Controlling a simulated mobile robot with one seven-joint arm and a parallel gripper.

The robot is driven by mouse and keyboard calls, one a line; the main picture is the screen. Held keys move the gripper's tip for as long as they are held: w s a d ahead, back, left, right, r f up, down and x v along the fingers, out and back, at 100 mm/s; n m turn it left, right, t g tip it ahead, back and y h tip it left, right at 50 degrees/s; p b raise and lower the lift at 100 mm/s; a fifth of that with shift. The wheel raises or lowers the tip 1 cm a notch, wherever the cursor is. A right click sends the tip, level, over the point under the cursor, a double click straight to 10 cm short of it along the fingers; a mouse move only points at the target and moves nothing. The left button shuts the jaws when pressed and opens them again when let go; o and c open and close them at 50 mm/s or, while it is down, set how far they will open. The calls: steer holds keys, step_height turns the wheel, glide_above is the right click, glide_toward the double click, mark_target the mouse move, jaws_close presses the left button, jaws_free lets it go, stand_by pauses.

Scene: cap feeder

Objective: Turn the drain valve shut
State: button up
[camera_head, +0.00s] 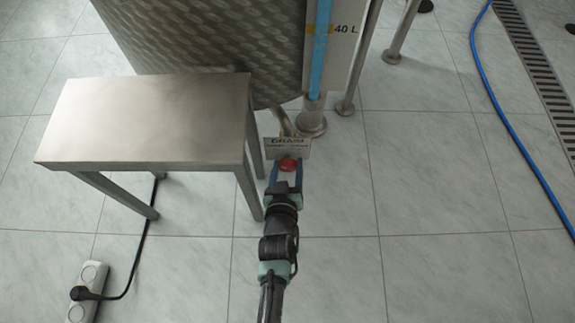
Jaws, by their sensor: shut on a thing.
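The drain valve shows as a red knob or handle (288,164) low in front of the metal tank, just under a small sign reading DRAIN (287,146). My gripper (286,172) reaches it from below in the picture, with a blue finger on each side of the red part. The fingers are shut on the red handle. The valve body and pipe are mostly hidden behind the sign and my gripper, so I cannot tell the valve's position.
A steel stool or step (150,115) stands close left of my arm. A power strip (88,290) and black cable lie lower left. A blue hose (490,98) lies right, beside a floor drain grate (540,75).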

steer(key=shift+s+a+f, duration=0.1)
steer(key=shift+f, duration=0.1)
steer(key=o, duration=1.3)
steer(key=shift+c, duration=0.2)
steer(key=shift+o, duration=0.6)
steer(key=shift+r, duration=0.15)
steer(key=shift+s+r+p, duration=0.3)
steer(key=shift+r+p, duration=0.05)
steer(key=shift+p, duration=0.2)
steer(key=p+v, duration=0.8)
steer(key=v, duration=0.4)
steer(key=shift+f, duration=0.15)
